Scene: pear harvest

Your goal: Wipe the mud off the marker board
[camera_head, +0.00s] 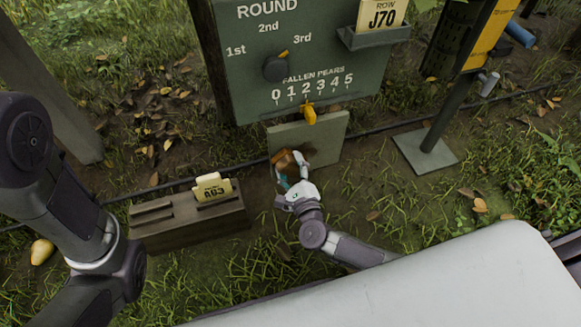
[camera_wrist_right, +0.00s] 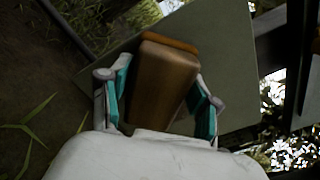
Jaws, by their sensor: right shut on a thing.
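The marker board (camera_head: 328,140) is a small grey-green panel standing low under the large sign. My right gripper (camera_head: 290,170) is shut on a brown wooden block (camera_head: 283,160) with an orange-brown far edge, likely a wiping tool. In the right wrist view the block (camera_wrist_right: 163,85) sits between the teal-padded fingers, in front of the board (camera_wrist_right: 225,50). The block hides part of the board, and I cannot tell if they touch. My left arm is at the left; its gripper is out of view.
A wooden holder (camera_head: 180,228) with a cream tag "A63" (camera_head: 212,188) stands left of the board. The large green sign (camera_head: 305,50) rises behind, with a "J70" card (camera_head: 382,14). A post with a base plate (camera_head: 425,152) stands right. A pear (camera_head: 42,251) lies far left.

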